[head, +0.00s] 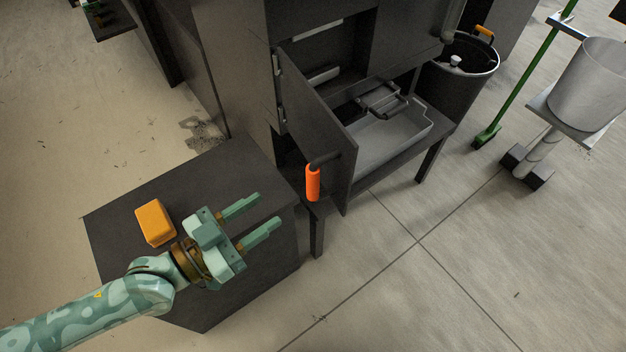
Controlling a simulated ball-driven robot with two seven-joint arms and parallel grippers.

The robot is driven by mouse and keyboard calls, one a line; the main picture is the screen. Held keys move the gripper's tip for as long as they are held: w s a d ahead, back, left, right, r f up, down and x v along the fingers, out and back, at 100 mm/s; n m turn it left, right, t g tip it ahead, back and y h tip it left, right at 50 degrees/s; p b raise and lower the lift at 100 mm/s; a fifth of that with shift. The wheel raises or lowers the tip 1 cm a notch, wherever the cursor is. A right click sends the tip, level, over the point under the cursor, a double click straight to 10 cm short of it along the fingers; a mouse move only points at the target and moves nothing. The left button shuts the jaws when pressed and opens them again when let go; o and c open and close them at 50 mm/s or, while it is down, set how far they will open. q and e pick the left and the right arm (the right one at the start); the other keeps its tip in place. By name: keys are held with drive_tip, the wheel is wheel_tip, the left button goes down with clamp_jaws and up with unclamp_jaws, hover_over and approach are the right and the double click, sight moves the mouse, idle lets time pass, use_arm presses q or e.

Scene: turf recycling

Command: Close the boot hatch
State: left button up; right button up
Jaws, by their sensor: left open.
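The boot hatch (318,122) is a dark flat door, hinged along its left edge on the dark machine (232,62). It stands swung open, away from the opening. Its orange handle (313,183) hangs on a dark bracket near the lower free end of the door. My left gripper (268,209) is open and empty, above the dark box-shaped stand. Its two fingers point right, toward the orange handle, with a gap between them and the handle. My right gripper is not in view.
A yellow-orange block (155,223) lies on the dark stand (115,225) beside my left wrist. A grey tray (385,145) with a dark-handled item (383,98) sits in the opening. A black bin (458,85), green pole (525,75) and grey bucket (592,85) stand right. Front-right floor is clear.

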sight(307, 182)
use_arm(q)
drive_tip(key=b+x, duration=0.1)
drive_tip(key=x, duration=1.1)
drive_tip(key=shift+w, duration=0.15)
clamp_jaws()
